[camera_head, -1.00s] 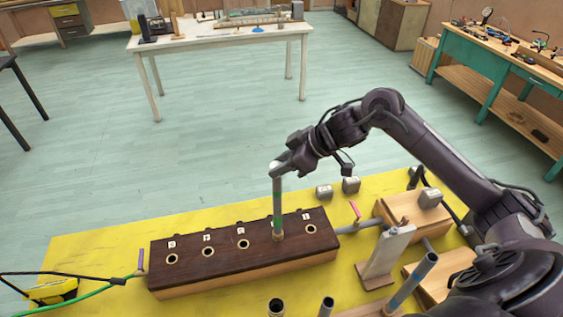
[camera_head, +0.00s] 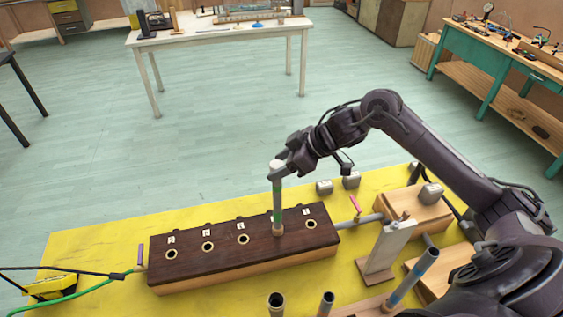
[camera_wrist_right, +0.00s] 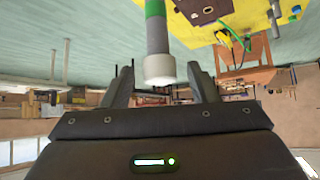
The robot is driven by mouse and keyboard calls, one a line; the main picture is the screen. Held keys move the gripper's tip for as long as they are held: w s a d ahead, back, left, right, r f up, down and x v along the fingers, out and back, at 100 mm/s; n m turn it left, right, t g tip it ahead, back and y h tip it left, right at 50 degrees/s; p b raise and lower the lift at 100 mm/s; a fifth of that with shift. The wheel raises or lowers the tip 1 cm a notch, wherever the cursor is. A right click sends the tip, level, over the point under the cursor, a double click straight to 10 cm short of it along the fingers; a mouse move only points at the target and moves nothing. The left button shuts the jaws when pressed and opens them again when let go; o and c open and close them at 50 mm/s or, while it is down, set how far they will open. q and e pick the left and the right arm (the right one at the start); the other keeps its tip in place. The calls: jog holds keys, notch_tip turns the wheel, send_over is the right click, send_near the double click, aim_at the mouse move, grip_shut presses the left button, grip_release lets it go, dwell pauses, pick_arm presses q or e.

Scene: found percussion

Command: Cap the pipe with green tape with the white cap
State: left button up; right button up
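The pipe with green tape (camera_head: 278,205) stands upright in a hole of the dark wooden block (camera_head: 205,262). The white cap (camera_head: 276,164) sits at the pipe's top end. In the right wrist view the white cap (camera_wrist_right: 159,69) covers the end of the pipe, with the green tape (camera_wrist_right: 155,8) farther along it. My right gripper (camera_wrist_right: 162,85) is open, with one finger on each side of the capped end and visible gaps between. In the head view my right gripper (camera_head: 281,170) is at the pipe's top. My left gripper is not in view.
The block has several other empty holes with small labels. Grey blocks (camera_head: 324,187), a light upright stand (camera_head: 388,247) and a leaning pipe with blue tape (camera_head: 413,280) are to the right. Two short pipes stand at the front. A yellow device (camera_head: 50,288) with cables lies at left.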

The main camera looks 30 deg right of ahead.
jog(key=b+v, duration=0.3)
jog(key=v, duration=0.5)
dwell(0.4)
jog(key=shift+f, duration=0.15)
